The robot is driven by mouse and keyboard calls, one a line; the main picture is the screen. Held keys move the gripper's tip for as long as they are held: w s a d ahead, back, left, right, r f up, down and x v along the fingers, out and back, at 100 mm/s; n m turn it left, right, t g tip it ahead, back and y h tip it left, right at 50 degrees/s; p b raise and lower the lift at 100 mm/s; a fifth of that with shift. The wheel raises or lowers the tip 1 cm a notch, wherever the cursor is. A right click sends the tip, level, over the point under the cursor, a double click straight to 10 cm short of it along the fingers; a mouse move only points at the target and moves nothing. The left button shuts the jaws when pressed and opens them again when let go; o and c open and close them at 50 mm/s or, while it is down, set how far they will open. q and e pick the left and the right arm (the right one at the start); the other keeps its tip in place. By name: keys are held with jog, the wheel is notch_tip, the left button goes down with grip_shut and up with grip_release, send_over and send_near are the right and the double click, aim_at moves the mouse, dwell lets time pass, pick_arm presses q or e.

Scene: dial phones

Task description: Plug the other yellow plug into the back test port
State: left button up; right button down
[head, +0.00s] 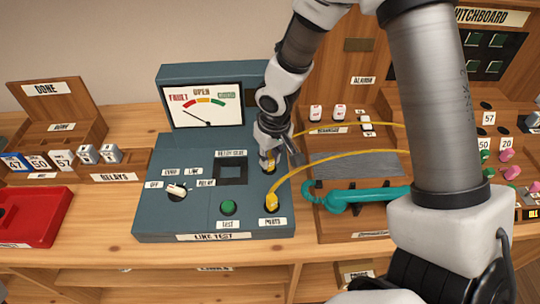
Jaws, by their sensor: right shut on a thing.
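The line test set (185,222) is a blue-grey box with a sloped panel and a meter behind it. One yellow plug (271,202) stands in the front test port above the PORTS label, its yellow cord arching to the right. My right gripper (271,158) is shut on the other yellow plug (269,166), behind the first one, with its cord also running right. This plug is at the back test port, which the plug and fingers mostly hide. I cannot tell how deep the plug sits. My left gripper is out of view.
The set's panel carries a white dial knob (176,190) and a green button (228,207). A red tray (35,218) and a relay rack (130,170) stand at left.

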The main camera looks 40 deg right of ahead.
jog(key=shift+f, duration=0.15)
jog(key=c, duration=0.7)
grip_release()
jog(key=shift+r+p, duration=3.2)
jog(key=shift+r, duration=0.6)
notch_tip(320, 180, up, 4)
jog(key=p, duration=0.3)
